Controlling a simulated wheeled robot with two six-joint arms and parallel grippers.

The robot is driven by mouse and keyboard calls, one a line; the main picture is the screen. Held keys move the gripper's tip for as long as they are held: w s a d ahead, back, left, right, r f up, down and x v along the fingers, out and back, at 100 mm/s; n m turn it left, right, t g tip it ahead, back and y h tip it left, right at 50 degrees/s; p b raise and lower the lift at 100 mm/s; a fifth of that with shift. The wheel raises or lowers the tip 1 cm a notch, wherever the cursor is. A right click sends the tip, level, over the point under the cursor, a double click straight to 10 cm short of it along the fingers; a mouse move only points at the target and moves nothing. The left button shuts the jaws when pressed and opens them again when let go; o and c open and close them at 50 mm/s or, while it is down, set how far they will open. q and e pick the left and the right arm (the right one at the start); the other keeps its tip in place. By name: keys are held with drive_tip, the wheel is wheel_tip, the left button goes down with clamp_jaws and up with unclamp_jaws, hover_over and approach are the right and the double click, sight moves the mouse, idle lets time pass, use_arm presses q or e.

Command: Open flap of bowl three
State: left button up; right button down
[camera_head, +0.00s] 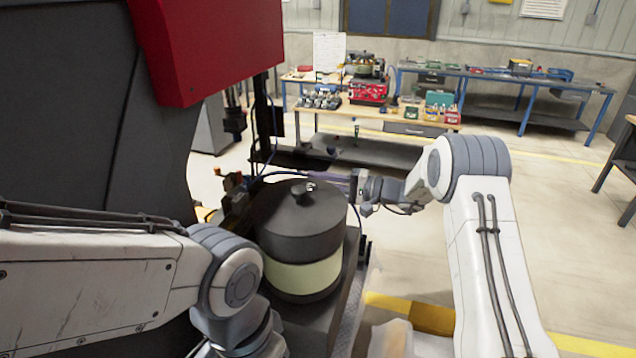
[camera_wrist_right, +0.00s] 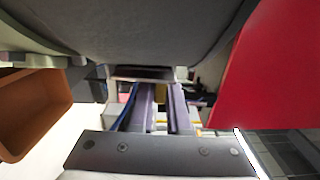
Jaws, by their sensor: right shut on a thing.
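A dark round bowl feeder (camera_head: 300,225) with a lidded top, a small knob and a cream band (camera_head: 305,275) stands on a dark base in the centre of the head view. I cannot read a number on it. My right gripper (camera_head: 318,178) reaches in from the right behind the lid's far edge. In the right wrist view its two purplish fingers (camera_wrist_right: 160,105) are close together, with a small yellowish part (camera_wrist_right: 160,93) between them. It is shut on what appears to be the flap, mostly hidden. My left arm crosses the lower left; its gripper is not visible.
A dark machine with a red panel (camera_head: 215,45) rises at the left, close to the bowl. An orange bin (camera_wrist_right: 35,110) shows in the right wrist view. Workbenches (camera_head: 380,112) with boxes stand at the back. The floor at the right is open.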

drive_tip(key=shift+w+d+f+m+b, duration=0.15)
drive_tip(key=shift+w+m+b, duration=0.2)
drive_tip(key=shift+m+b, duration=0.7)
drive_tip(key=shift+w+d+f+m+b, duration=0.15)
drive_tip(key=shift+w+m+b, duration=0.15)
drive_tip(key=shift+m+b, duration=0.75)
drive_tip(key=shift+w+d+f+m+b, duration=0.15)
drive_tip(key=shift+w+m+b, duration=0.2)
drive_tip(key=shift+m+b, duration=0.65)
drive_tip(key=c, duration=0.9)
unclamp_jaws()
drive_tip(key=b+v, duration=0.5)
drive_tip(key=v, duration=0.5)
drive_tip(key=shift+d, duration=0.3)
